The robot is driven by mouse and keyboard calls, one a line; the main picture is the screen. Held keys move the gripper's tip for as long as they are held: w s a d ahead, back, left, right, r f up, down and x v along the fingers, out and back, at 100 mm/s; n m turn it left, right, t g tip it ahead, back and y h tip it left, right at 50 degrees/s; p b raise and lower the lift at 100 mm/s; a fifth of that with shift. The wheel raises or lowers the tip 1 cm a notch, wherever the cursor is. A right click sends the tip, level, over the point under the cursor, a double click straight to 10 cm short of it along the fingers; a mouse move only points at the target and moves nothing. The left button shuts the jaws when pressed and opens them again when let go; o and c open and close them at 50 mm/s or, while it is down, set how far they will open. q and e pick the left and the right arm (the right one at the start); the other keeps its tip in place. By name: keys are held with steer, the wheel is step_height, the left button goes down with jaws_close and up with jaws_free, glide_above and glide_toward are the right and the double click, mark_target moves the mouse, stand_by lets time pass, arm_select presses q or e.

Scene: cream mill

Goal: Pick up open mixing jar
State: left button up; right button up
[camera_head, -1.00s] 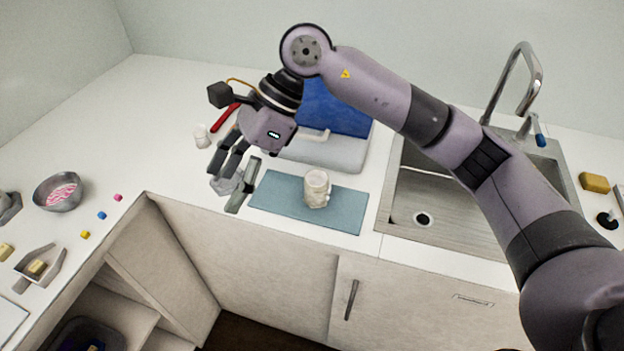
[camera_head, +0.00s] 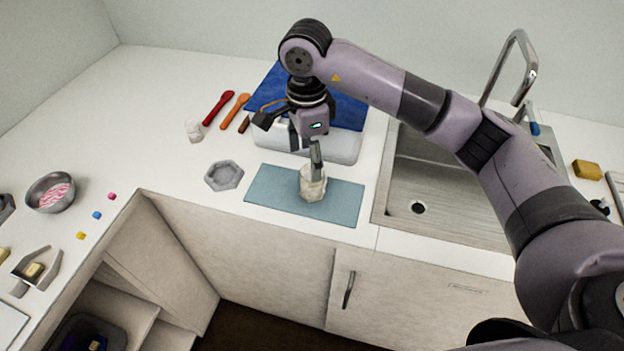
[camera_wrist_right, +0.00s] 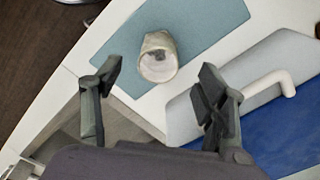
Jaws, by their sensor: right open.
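The open mixing jar (camera_head: 312,184) is a pale, cream-coloured vessel standing upright on a blue-green mat (camera_head: 345,203) near the counter's front edge. My right gripper (camera_head: 306,160) is just above and behind it in the head view, with one finger overlapping the jar's top there. In the right wrist view the jar (camera_wrist_right: 158,58) lies ahead of the two spread fingertips of the right gripper (camera_wrist_right: 160,75), its round mouth facing the camera. The fingers are open, and nothing is held. My left gripper is not in view.
A white board or scale with a handle and a blue cloth (camera_head: 345,112) lie behind the mat. A grey hexagonal dish (camera_head: 224,176) is left, a sink (camera_head: 430,190) right. Red and orange spatulas (camera_head: 235,108), a small clear cup (camera_head: 194,131) and a metal bowl (camera_head: 50,192) lie further left.

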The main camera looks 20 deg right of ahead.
mark_target(310, 192)
steer(key=shift+f, duration=0.9)
steer(key=shift+f+p, duration=0.55)
steer(key=f, duration=0.1)
steer(key=f+p, duration=0.1)
steer(key=f, duration=0.1)
steer(key=shift+d+f, duration=0.2)
steer(key=shift+f, duration=0.05)
steer(key=shift+f+p, duration=0.3)
steer(key=shift+f, duration=0.1)
steer(key=c, duration=1)
